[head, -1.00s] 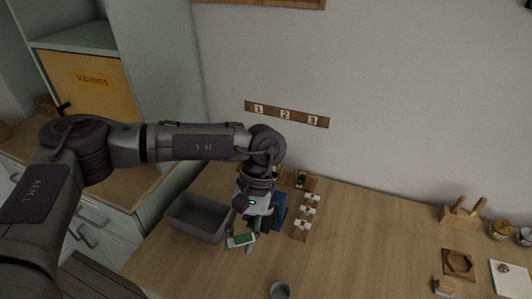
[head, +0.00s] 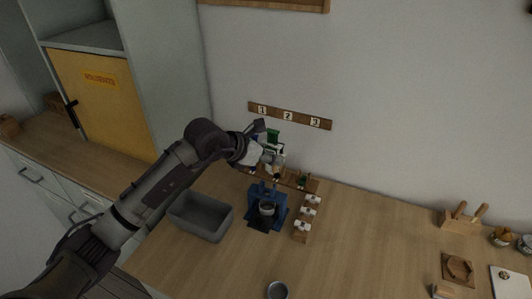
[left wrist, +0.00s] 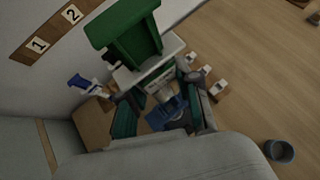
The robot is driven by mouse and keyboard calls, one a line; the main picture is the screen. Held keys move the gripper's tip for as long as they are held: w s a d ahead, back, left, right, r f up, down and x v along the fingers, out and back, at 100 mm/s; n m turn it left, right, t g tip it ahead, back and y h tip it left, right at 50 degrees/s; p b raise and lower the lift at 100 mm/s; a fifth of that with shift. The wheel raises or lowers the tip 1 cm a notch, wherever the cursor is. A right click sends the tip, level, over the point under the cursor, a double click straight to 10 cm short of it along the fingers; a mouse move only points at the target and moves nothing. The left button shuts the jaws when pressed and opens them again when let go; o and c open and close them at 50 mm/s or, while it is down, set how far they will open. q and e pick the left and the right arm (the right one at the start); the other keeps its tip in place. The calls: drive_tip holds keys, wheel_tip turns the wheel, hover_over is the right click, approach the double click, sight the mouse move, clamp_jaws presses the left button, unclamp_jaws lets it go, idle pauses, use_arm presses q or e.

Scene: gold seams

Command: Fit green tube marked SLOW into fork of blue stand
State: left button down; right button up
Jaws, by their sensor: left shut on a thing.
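My left gripper (head: 268,164) is raised near the wall, above and behind the blue stand. In the left wrist view the tube's wide green end (left wrist: 128,32) rises above the gripper (left wrist: 160,108). The blue stand (head: 254,193) is on the table with a grey cup in its front; in the left wrist view it shows partly (left wrist: 163,115), behind the fingers. The tube appears apart from the stand. The fork is not clear. My right gripper is out of view.
A grey bin (head: 200,217) stands left of the blue stand. A wooden rack with white tags (head: 301,237) is to its right. A small grey cup (head: 278,290) is at the front. A numbered wooden strip (head: 289,115) is on the wall. The table's right middle is clear.

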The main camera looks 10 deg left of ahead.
sight(266, 169)
use_arm(q)
drive_tip(key=shift+w+a+f+n+t+y, duration=0.1)
drive_tip(key=shift+w+a+n+t+y, duration=0.25)
drive_tip(key=shift+a, duration=0.25)
drive_tip(key=shift+f+b, duration=1.25)
drive_tip(key=shift+f, duration=0.95)
drive_tip(key=shift+f+b, duration=0.15)
drive_tip(key=shift+b, duration=0.15)
drive_tip(key=shift+f+b, duration=0.6)
drive_tip(key=shift+b, duration=0.1)
drive_tip(key=shift+f+b, duration=1.05)
drive_tip(key=shift+b, duration=0.3)
idle(0.9)
idle(0.4)
drive_tip(key=c, duration=0.7)
unclamp_jaws()
drive_tip(key=shift+o, duration=0.5)
